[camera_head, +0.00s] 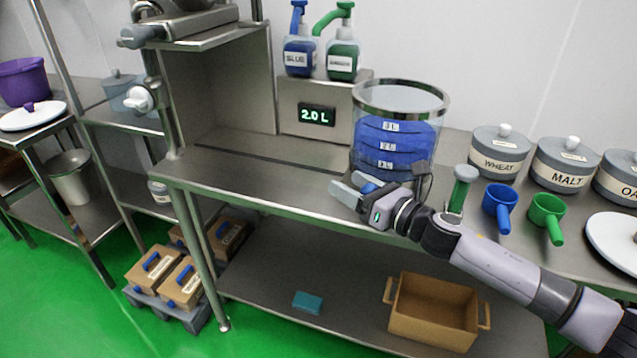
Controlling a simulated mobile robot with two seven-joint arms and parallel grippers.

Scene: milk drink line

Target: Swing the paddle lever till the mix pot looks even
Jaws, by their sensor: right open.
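The mix pot (398,98) is a clear cylinder with a metal rim, standing on the steel counter. My left gripper is not in view.
A display (316,115) reads 2.0 L behind the counter. Blue (299,57) and green (343,60) pump bottles stand above it. The counter's left is clear.

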